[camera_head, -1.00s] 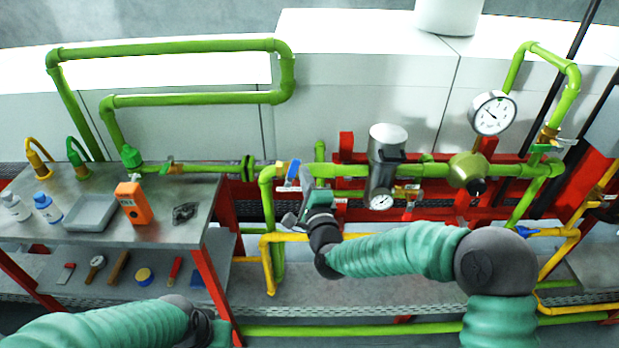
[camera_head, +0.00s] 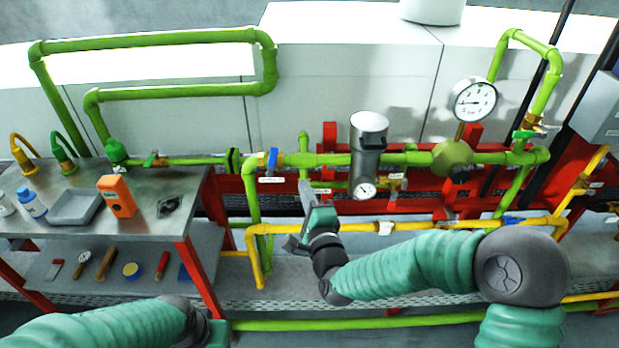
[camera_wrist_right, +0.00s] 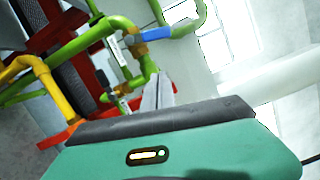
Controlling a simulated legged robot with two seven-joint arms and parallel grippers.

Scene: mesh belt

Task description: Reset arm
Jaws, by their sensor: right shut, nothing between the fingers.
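My right gripper (camera_head: 306,196) is in front of the green pipe run in the head view, below the blue-handled valve (camera_head: 272,160). Its fingers are shut and empty, pointing up toward the pipe, apart from the valve handle as far as I can see. In the right wrist view the grey fingers (camera_wrist_right: 158,92) show beyond the teal gripper body, with the blue handle (camera_wrist_right: 154,34) past them. My left arm comes in at the lower left of the head view; its fingers are not visible there.
A metal workbench (camera_head: 150,230) on the left holds bottles, a grey tray (camera_head: 75,207) and an orange device (camera_head: 117,196). A yellow pipe (camera_head: 440,226) runs behind my right arm. A silver cylinder (camera_head: 368,140) and a pressure gauge (camera_head: 474,100) stand on the green pipework.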

